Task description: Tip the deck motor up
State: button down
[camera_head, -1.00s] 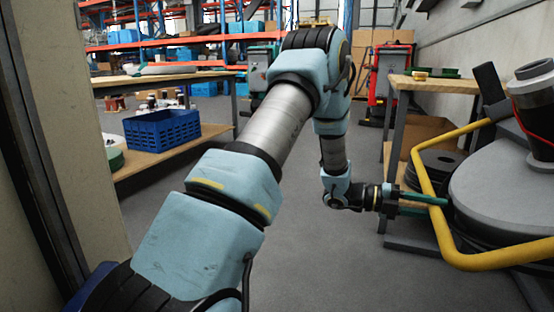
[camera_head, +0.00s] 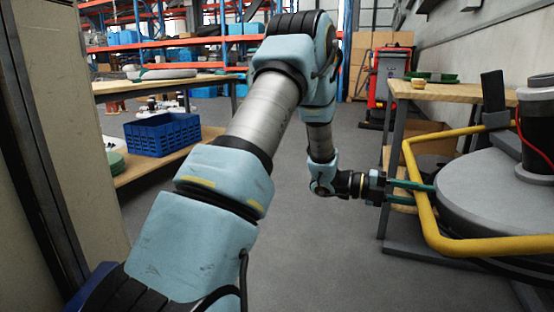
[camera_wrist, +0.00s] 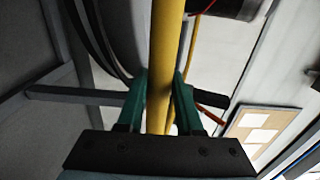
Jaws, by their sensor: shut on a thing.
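The deck motor is a grey round deck (camera_head: 485,190) with a dark motor (camera_head: 535,125) on top and a yellow bar (camera_head: 420,190) around its left side. It stands at the right of the head view, cut off by the frame. The motor looks close to upright. My gripper (camera_head: 410,192) reaches the bar from the left, with green fingers on it. In the wrist view my gripper (camera_wrist: 160,97) has one finger on each side of the yellow bar (camera_wrist: 165,60), shut on it. The deck's underside is mostly hidden in the head view.
A wooden table (camera_head: 450,92) stands behind the deck motor, with a red machine (camera_head: 388,75) beyond it. A blue crate (camera_head: 162,133) sits on the lower shelf of a bench at the left. A pale panel (camera_head: 75,130) is close on the left. The floor between is clear.

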jog(key=shift+w+a+r+p, duration=0.1)
jog(key=shift+a+r+p, duration=0.25)
jog(key=shift+r, duration=0.55)
jog(key=shift+w+a+r+p, duration=0.15)
jog(key=shift+r+p, duration=0.25)
jog(key=shift+r, duration=0.45)
jog(key=shift+a+r+p, duration=0.35)
jog(key=shift+r, duration=0.55)
notch_tip(320, 180, up, 4)
jog(key=shift+w+a+f+p, duration=0.1)
jog(key=shift+a+p, duration=0.05)
jog(key=shift+p, duration=1)
jog(key=c, duration=1)
grip_release()
jog(key=shift+r, duration=0.25)
jog(key=o, duration=0.6)
jog(key=shift+f, duration=0.2)
jog(key=shift+w+a, duration=0.1)
jog(key=b+v, duration=0.1)
jog(key=v, duration=0.8)
